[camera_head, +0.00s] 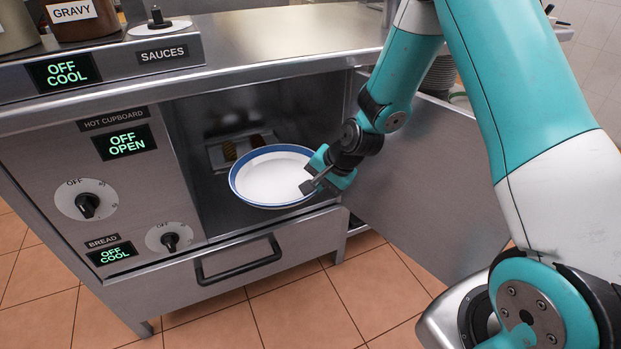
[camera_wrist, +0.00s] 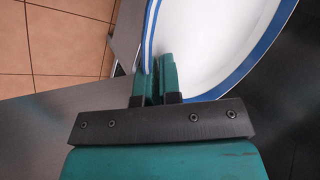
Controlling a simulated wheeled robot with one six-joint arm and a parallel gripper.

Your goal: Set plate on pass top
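The plate (camera_head: 272,180), white with a blue band near its rim, is at the mouth of the open hot cupboard (camera_head: 190,150). My gripper (camera_head: 312,180) is at the plate's right edge. In the wrist view, the plate (camera_wrist: 205,45) runs in between the two close-set fingers of my gripper (camera_wrist: 155,82), which look shut on its rim. Whether the plate touches the cupboard floor I cannot tell. The steel pass top (camera_head: 275,38) is above the cupboard, with its middle bare.
The open cupboard door (camera_head: 430,190) stands right of the opening, close to my arm. The sauces panel (camera_head: 165,55) and gravy pot (camera_head: 85,18) occupy the top's left end. A drawer handle (camera_head: 238,262) sticks out below. Stacked plates (camera_head: 440,72) show behind my arm.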

